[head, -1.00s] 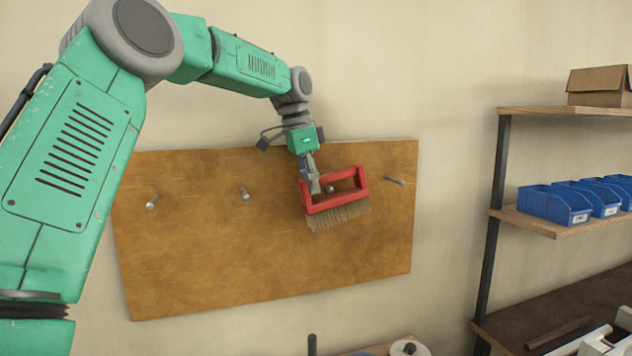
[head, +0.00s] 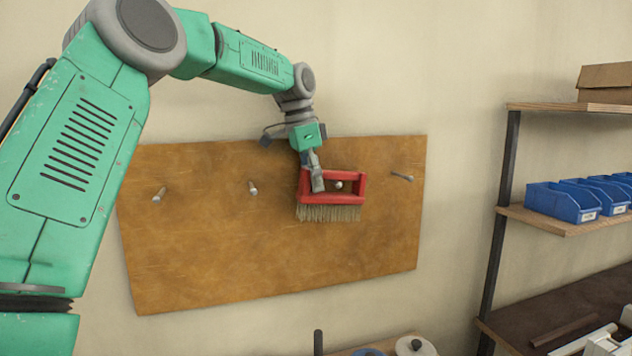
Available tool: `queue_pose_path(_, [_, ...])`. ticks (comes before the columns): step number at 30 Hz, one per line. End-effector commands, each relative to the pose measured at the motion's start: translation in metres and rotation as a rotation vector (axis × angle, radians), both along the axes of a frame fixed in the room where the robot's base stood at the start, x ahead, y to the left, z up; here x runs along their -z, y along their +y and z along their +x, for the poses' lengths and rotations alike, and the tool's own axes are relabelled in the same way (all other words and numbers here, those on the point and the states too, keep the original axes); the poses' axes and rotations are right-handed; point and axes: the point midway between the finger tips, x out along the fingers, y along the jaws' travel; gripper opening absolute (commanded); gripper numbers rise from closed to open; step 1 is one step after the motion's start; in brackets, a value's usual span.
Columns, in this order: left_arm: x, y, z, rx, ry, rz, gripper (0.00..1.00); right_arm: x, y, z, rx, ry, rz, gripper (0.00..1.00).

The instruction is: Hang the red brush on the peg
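The red brush (head: 331,199) has a red rectangular frame with an open middle and pale bristles pointing down. It is about level in front of the brown board (head: 220,250). The tip of a metal peg (head: 338,185) shows inside the frame's opening, below the top bar with a small gap visible. My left gripper (head: 317,181) comes down from above and appears shut on the left part of the brush frame; its far finger is hidden. Other pegs stand at the left (head: 159,194), middle (head: 252,187) and right (head: 402,177). My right gripper is not in view.
To the right stands a shelf (head: 565,222) with blue bins (head: 562,202) and a cardboard box (head: 604,82) on the top level. A bench edge with a round white item (head: 416,346) shows at the bottom. The board below the brush is clear.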

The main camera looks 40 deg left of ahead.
Motion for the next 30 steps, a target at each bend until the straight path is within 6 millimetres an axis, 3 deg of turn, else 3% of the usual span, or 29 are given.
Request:
queue_pose_path(5, [-0.008,0.004,0.0,-0.003,-0.01,0.007,0.42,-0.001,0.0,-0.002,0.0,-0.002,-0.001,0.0])
queue_pose_path(19, [-0.072,0.006,-0.011,-0.003,-0.008,0.008,0.42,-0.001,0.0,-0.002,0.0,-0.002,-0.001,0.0])
queue_pose_path(30, [-0.079,0.005,-0.013,-0.002,-0.002,0.005,0.42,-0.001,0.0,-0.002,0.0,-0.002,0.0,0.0])
